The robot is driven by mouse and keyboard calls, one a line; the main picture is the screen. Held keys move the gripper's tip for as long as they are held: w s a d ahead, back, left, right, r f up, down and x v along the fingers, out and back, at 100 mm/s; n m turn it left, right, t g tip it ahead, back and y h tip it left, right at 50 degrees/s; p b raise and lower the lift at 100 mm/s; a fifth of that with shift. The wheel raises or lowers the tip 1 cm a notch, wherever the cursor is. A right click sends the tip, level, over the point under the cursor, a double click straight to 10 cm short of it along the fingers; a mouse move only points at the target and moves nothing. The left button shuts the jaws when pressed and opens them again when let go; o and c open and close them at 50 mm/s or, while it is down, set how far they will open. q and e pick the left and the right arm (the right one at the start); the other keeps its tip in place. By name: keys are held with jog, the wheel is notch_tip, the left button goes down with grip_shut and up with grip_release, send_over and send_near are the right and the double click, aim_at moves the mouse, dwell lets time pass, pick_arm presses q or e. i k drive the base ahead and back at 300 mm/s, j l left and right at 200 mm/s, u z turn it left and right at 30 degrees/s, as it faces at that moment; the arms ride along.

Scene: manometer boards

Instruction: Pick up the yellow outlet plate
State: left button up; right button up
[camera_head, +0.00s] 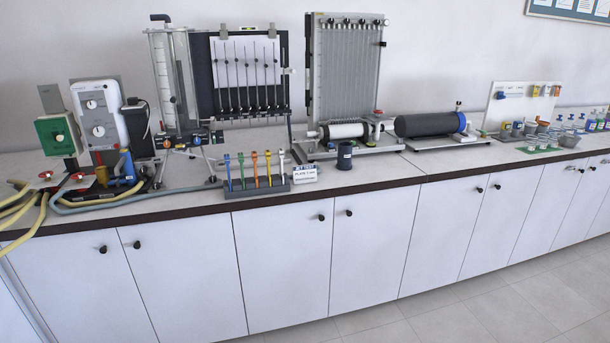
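A dark grey rack (257,190) stands near the front edge of the bench, left of the picture's middle. It holds several upright coloured pieces with slim stems. The lower parts are hidden in the rack. Neither of my grippers is in view.
A small lettered sign (304,174) is right of the rack, and a dark cup (344,156) beyond it. Manometer boards (346,70) and a water apparatus (178,141) stand behind. Hoses (100,200) lie at left. The bench front right of the cup is clear.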

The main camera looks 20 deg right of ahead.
aim_at(268, 154)
jog(key=i+l, duration=0.15)
jog(key=i, duration=0.4)
jog(key=i+l, duration=0.15)
jog(key=i, duration=0.4)
jog(key=i+l, duration=0.15)
jog(key=i, duration=0.4)
jog(key=i+l, duration=0.15)
jog(key=i, duration=0.4)
